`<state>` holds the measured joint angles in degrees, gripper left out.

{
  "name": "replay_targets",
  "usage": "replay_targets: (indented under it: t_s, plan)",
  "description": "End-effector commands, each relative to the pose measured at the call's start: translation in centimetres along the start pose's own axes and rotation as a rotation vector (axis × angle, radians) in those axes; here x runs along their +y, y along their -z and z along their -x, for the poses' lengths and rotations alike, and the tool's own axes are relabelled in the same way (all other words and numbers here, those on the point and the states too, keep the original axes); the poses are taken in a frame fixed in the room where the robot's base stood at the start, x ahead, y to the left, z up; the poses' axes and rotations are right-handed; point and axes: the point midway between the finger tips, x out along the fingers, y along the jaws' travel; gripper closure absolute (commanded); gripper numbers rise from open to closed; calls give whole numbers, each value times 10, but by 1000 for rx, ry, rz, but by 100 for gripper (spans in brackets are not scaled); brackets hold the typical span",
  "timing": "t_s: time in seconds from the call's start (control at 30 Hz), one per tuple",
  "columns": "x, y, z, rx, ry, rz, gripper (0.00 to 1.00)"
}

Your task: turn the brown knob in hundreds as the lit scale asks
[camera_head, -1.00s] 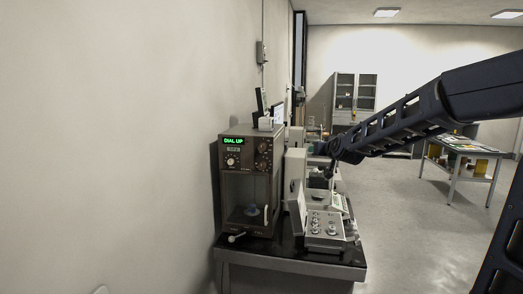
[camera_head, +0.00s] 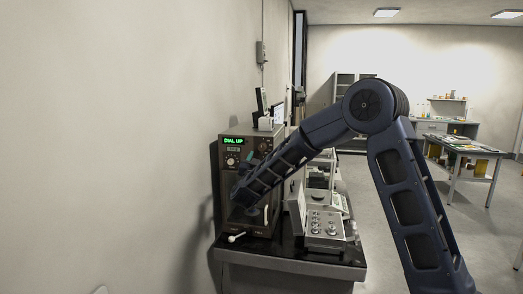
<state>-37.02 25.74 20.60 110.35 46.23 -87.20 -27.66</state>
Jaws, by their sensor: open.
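The lit scale (camera_head: 226,221) is a tall brown case on the black bench at the left wall. Its green display (camera_head: 234,141) reads "DIAL UP". A round dial with a pale ring (camera_head: 231,161) sits below the display at the left. Darker knobs (camera_head: 264,147) sit at the upper right of the face. The brown knob's markings are too small to read. My arm reaches across the scale front and hides its glass window and part of the panel. My gripper (camera_head: 247,160) is open in front of the panel, small and partly hidden; I cannot tell whether it touches a knob.
A grey instrument with several round knobs (camera_head: 325,225) stands to the right on the same bench (camera_head: 290,259). A white lever (camera_head: 236,237) sticks out at the scale's base. A side table (camera_head: 470,147) with items stands farther right. The floor between is clear.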

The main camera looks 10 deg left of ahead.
Motion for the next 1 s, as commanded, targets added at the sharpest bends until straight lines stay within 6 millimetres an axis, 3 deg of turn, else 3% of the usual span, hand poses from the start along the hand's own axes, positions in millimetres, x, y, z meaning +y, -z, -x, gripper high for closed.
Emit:
replay_targets:
  t_s: [0.2, 0.37, 0.8, 1.0]
  plan:
    - [-12, -16, 20, 46, -59, 14, 48]
    - [-12, -16, 14, 52, -68, 16, 48]
    - [-7, -12, -55, 51, -67, 15, 48]
    - [-6, -11, -78, 51, -67, 15, 48]
